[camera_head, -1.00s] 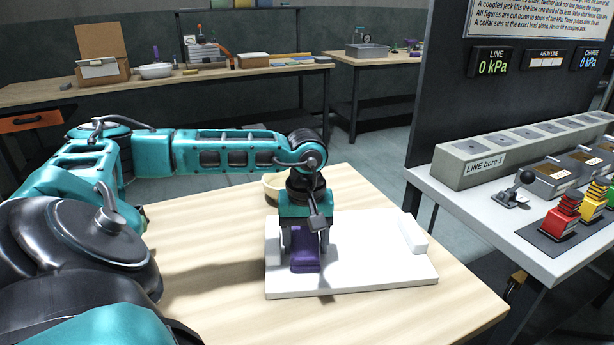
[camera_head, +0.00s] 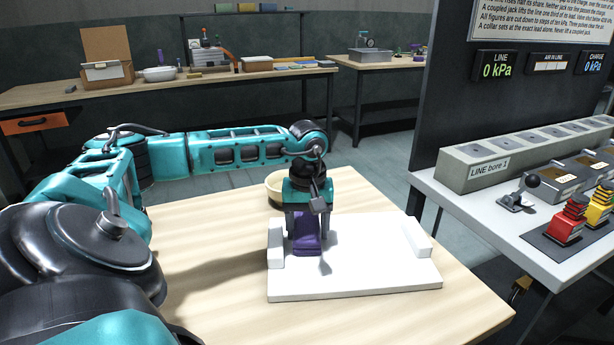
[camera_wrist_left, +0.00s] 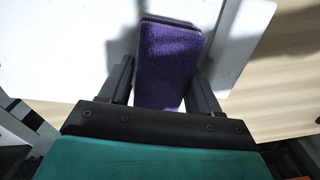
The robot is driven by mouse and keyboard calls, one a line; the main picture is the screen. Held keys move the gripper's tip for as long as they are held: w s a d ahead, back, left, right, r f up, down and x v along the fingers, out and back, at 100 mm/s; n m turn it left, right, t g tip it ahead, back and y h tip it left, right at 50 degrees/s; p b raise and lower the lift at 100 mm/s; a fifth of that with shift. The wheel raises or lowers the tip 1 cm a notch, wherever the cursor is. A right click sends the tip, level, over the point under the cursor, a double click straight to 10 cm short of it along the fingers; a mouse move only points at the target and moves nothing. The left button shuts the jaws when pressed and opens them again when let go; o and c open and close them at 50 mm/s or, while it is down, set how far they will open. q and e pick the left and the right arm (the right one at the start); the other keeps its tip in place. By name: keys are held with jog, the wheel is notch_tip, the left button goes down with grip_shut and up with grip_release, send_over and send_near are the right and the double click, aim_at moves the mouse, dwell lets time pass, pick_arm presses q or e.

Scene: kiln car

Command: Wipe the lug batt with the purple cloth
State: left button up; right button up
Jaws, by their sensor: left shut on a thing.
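The lug batt (camera_head: 385,270) is a white slab with a raised white block at its left end and another at its right end. It lies on the wooden table in the head view, and it also shows in the left wrist view (camera_wrist_left: 60,50). My left gripper (camera_head: 306,232) points down over the left part of the batt, right of the left block. It is shut on the purple cloth (camera_head: 306,245), a folded pad between the fingers in the left wrist view (camera_wrist_left: 168,62). The cloth is at the batt's surface; I cannot tell if it touches. My right gripper is not in view.
A cream bowl (camera_head: 274,187) stands behind the batt, partly hidden by my left arm. The wooden table (camera_head: 420,325) is otherwise bare around the batt. A white bench (camera_head: 465,225) with a grey block, levers and coloured stacks stands at the right.

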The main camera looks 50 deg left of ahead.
aim_at(381, 235)
pick_arm(q)
jog(key=shift+w+d, duration=0.75)
jog(key=shift+w, duration=0.25)
jog(key=shift+w+d+p, duration=0.35)
jog(key=shift+w+d, duration=0.4)
jog(key=shift+w, duration=0.35)
jog(key=shift+w, duration=0.1)
jog(key=shift+w+d, duration=0.9)
jog(key=shift+w, duration=0.3)
jog(key=shift+w+d, duration=0.6)
jog(key=shift+w, duration=0.3)
jog(key=shift+w+d+b, duration=0.15)
jog(key=shift+w+d, duration=0.35)
jog(key=shift+w, duration=0.25)
jog(key=shift+w+d+b, duration=0.1)
jog(key=shift+w+d, duration=0.4)
jog(key=shift+w, duration=0.25)
jog(key=shift+w+d+b, duration=0.15)
jog(key=shift+w+d, duration=0.35)
jog(key=shift+w, duration=0.25)
jog(key=shift+r, duration=0.1)
